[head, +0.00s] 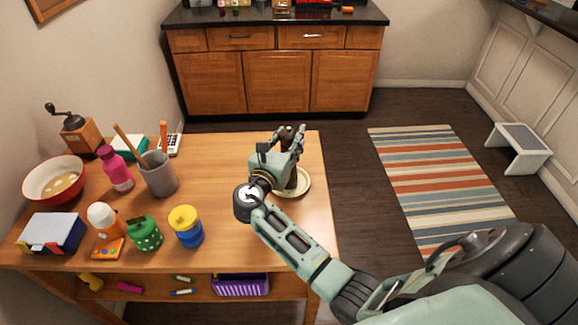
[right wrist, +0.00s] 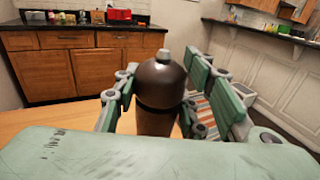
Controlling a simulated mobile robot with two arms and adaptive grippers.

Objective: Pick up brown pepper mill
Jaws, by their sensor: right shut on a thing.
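The brown pepper mill (right wrist: 160,88) stands upright between the fingers of my right gripper in the right wrist view. It has a dark rounded top with a small silver knob. In the head view, only a dark part of the mill (head: 289,131) shows, mostly hidden behind the gripper. My right gripper (head: 293,148) is shut on the mill, over the right part of the wooden table. I cannot tell whether the mill's base touches anything. My left gripper is not in view.
A pale plate (head: 304,182) lies beside the gripper on the wooden table (head: 225,145). A grey utensil cup (head: 160,176), a yellow-lidded blue jar (head: 187,230), a green container (head: 145,234) and a pink bottle (head: 117,170) stand left.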

